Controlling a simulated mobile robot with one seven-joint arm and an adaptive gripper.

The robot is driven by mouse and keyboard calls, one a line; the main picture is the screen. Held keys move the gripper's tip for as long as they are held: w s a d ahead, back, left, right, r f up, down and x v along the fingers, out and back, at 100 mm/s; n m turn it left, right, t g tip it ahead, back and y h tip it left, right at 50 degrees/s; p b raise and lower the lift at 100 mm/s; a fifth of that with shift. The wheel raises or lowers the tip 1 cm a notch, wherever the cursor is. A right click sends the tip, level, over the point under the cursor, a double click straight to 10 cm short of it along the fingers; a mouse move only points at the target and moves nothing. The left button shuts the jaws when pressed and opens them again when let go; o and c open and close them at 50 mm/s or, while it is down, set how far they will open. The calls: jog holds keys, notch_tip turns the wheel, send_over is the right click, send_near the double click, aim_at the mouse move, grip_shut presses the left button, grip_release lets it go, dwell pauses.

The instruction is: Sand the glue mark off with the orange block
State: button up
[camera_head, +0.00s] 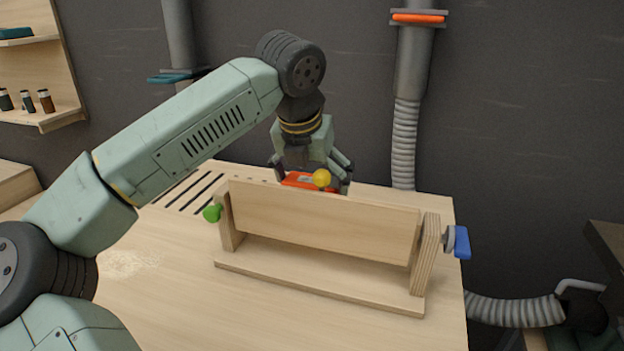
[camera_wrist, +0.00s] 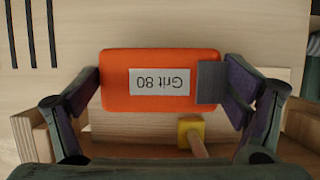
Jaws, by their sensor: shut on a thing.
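My gripper (camera_head: 314,172) is shut on the orange block (camera_head: 300,180), behind the top edge of the upright board (camera_head: 320,220) in the head view. In the wrist view the orange block (camera_wrist: 115,82) lies level between both fingers, its label reading "Grit 80" upside down. A grey patch (camera_wrist: 209,83) is at its right end. I cannot tell whether the block touches the wood below. No glue mark shows clearly; the board's far side is hidden in the head view.
The board sits in a wooden stand (camera_head: 320,288) with a green knob (camera_head: 212,213) on the left and a blue handle (camera_head: 462,242) on the right.

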jog(key=shift+a, duration=0.15)
jog(key=shift+w+a, duration=0.25)
jog(key=shift+a, duration=0.35)
jog(key=shift+w+a, duration=0.2)
jog(key=shift+a, duration=0.4)
jog(key=shift+s+d+f+b, duration=0.1)
jog(key=shift+s+d+b, duration=0.15)
jog(key=shift+d, duration=0.45)
jog(key=shift+s+d+f+b, duration=0.15)
jog(key=shift+s+d, duration=0.1)
jog(key=shift+d, duration=0.45)
jog(key=shift+w+a+r, duration=0.1)
jog(key=shift+w+a, duration=0.15)
jog(key=shift+a, duration=0.45)
jog(key=shift+w+a+r, duration=0.1)
jog(key=shift+w+a, duration=0.15)
jog(key=shift+a, duration=0.4)
jog(key=shift+s+d, duration=0.25)
jog(key=shift+d, duration=0.45)
jog(key=shift+s+d, duration=0.2)
jog(key=shift+d, duration=0.45)
jog(key=shift+w+a, duration=0.25)
jog(key=shift+a, duration=0.45)
jog(key=shift+w+a, duration=0.2)
jog(key=shift+a, duration=0.5)
notch_tip(320, 180, up, 9)
jog(key=p, duration=0.6)
